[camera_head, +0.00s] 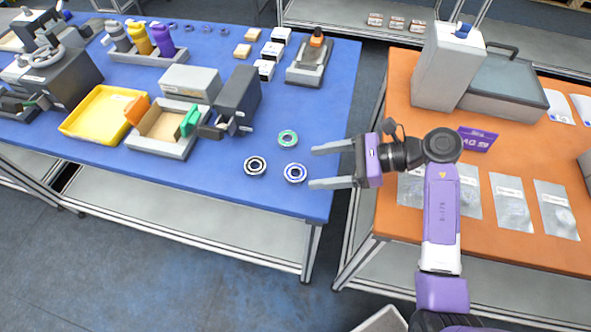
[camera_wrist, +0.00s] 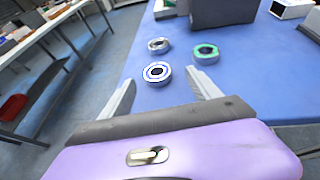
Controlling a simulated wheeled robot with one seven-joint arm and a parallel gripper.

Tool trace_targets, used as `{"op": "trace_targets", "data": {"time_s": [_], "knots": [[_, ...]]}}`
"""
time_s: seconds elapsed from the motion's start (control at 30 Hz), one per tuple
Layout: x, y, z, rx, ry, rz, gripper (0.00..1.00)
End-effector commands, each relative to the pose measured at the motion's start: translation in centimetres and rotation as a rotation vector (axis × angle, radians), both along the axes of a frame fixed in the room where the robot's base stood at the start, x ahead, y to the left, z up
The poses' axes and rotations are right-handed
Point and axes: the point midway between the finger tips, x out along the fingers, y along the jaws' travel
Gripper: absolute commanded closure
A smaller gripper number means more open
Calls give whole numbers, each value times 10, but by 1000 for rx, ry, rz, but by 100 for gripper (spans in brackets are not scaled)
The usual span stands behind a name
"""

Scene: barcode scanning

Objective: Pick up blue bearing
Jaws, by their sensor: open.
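The blue bearing (camera_head: 295,173), a silver ring with a blue band, lies flat on the blue table near its right front corner. It also shows in the wrist view (camera_wrist: 157,72), between and just beyond the two fingertips. My gripper (camera_head: 313,167) is open and empty, with its fingers pointing left, just right of the bearing in the head view. A dark-banded bearing (camera_head: 255,165) lies left of the blue one. A green-banded bearing (camera_head: 288,138) lies behind it. I cannot tell the gripper's exact height above the table.
A dark grey machine (camera_head: 238,98) and a tray with a cardboard box (camera_head: 160,124) stand left of the bearings. A yellow tray (camera_head: 95,113) is farther left. An orange table (camera_head: 400,95) with flat clear bags is on the right, across a gap.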

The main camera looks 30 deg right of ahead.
Motion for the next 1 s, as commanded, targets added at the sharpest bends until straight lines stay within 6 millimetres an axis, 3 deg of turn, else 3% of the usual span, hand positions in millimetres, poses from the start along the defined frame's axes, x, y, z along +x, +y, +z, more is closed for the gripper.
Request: {"op": "trace_targets", "data": {"time_s": [0.4, 0.73, 1.0], "knots": [[21, 38, -17, 1, 1, 1, 28], [25, 43, -21, 0, 0, -1, 28], [25, 43, -21, 0, 0, -1, 81]]}}
